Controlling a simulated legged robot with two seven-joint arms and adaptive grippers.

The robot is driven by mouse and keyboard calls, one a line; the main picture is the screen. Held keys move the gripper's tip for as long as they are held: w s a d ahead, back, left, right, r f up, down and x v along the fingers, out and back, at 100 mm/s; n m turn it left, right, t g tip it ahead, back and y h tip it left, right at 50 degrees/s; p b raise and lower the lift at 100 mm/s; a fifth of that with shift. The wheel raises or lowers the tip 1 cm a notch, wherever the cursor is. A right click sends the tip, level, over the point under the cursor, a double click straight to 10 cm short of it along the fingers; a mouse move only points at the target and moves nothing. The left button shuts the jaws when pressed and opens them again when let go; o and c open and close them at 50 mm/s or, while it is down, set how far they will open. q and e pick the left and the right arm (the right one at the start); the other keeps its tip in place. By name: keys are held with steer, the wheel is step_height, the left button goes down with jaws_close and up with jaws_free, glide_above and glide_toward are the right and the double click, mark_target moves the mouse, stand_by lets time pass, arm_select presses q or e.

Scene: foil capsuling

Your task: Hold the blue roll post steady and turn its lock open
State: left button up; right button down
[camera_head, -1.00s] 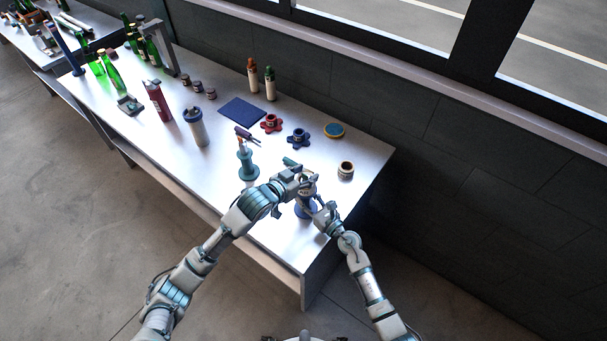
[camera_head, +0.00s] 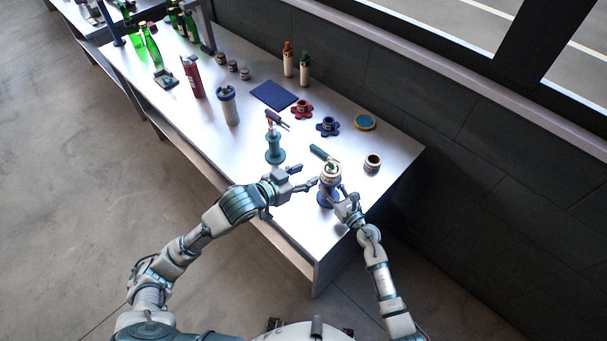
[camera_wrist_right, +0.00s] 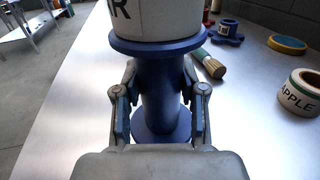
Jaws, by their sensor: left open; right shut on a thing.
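The blue roll post (camera_head: 326,198) stands upright near the table's front right corner, with a white labelled roll (camera_head: 331,176) on it. In the right wrist view the post's blue stem (camera_wrist_right: 159,88) is between my right gripper's fingers, below the flange and above the round base. My right gripper (camera_head: 340,200) is shut on this stem; its fingers also show in the wrist view (camera_wrist_right: 160,98). My left gripper (camera_head: 308,179) is open and empty, just left of the roll and apart from it. The lock at the post's top is too small to read.
A teal post (camera_head: 275,150) stands left of the blue one. A brush (camera_head: 319,153) lies behind the roll, and a loose roll (camera_head: 372,163) sits to the right. Blue (camera_head: 328,126) and red (camera_head: 302,108) star-shaped pieces are farther back. The table's front edge is close.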

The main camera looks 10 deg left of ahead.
steer(key=c, duration=0.6)
jaws_free()
